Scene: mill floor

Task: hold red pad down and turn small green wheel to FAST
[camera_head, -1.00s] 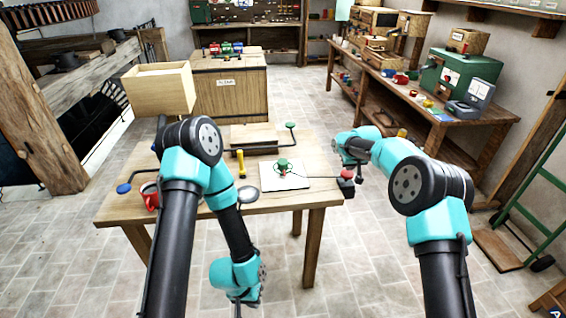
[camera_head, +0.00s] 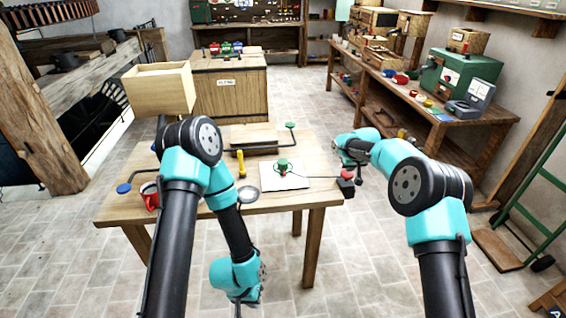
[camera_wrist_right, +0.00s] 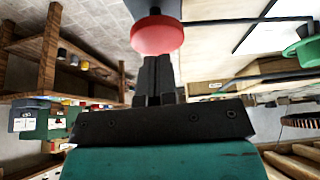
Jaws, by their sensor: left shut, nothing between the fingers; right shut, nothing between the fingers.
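The red pad (camera_head: 347,175) sits on a small black box (camera_head: 346,188) at the table's right edge. In the right wrist view the red pad (camera_wrist_right: 157,38) is just beyond my right fingertips. My right gripper (camera_head: 360,179) is shut and empty, close beside the pad; I cannot tell whether they touch. It also shows in the right wrist view (camera_wrist_right: 157,62). The small green wheel (camera_head: 283,166) stands on a white plate (camera_head: 298,182); part of it shows in the right wrist view (camera_wrist_right: 303,52). My left gripper (camera_head: 246,299) hangs shut and empty in front of the table, low down.
A thin cable runs from the wheel to the black box.

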